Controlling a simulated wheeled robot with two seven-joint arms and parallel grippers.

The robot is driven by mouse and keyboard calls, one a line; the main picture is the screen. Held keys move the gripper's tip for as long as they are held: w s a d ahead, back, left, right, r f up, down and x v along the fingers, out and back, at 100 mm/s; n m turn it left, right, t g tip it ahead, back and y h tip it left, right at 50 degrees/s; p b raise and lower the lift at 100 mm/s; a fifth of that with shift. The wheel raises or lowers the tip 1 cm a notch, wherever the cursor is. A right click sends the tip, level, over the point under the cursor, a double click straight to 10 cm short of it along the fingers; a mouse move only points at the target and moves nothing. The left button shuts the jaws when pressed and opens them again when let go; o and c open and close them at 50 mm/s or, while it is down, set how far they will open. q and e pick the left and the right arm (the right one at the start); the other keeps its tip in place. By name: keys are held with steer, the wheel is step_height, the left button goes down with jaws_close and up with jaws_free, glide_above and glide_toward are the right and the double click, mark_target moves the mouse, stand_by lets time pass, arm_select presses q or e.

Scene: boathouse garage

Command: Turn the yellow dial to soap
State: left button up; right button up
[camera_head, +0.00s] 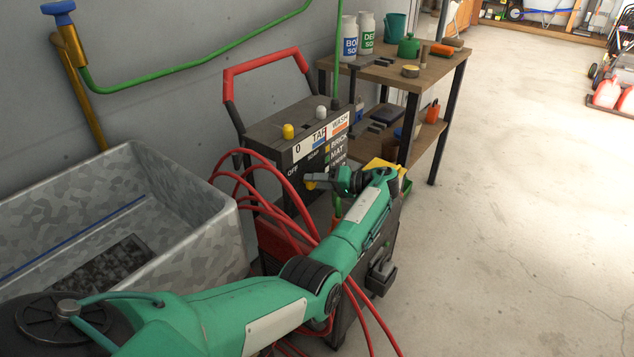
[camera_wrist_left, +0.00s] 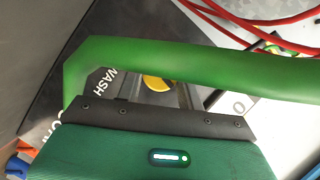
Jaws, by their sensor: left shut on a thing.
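The grey washer unit (camera_head: 268,131) stands by the wall. Its front panel has printed words, among them TAP and WASH, and a small SOAP-like word that is hard to read. My left gripper (camera_head: 318,182) is at the front panel, shut on the yellow dial (camera_head: 310,185), of which only a sliver shows beside the jaws. In the left wrist view the dial (camera_wrist_left: 156,83) shows as a yellow disc part between the grey fingers, largely covered. Which mark it points to cannot be told. My right gripper is not in view.
A yellow knob (camera_head: 288,131) and a white knob (camera_head: 321,113) stand on the unit's top. Red hoses (camera_head: 290,200) loop beside my left arm.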

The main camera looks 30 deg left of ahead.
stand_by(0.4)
arm_select(q)
steer(key=o, duration=1)
steer(key=shift+c, duration=0.2)
steer(key=b+v, duration=0.1)
steer(key=v, duration=0.9)
steer(key=shift+w+d, duration=0.25)
steer(key=shift+d, duration=0.1)
steer(key=shift+b+v, duration=0.55)
steer(key=shift+v, duration=0.65)
steer(key=shift+d+r, duration=0.1)
steer(key=shift+d, duration=0.2)
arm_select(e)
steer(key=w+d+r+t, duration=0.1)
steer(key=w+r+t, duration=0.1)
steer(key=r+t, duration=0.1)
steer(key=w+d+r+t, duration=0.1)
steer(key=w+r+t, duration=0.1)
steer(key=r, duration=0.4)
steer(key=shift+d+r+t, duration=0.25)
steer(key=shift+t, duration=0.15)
arm_select(q)
steer(key=shift+d, duration=0.1)
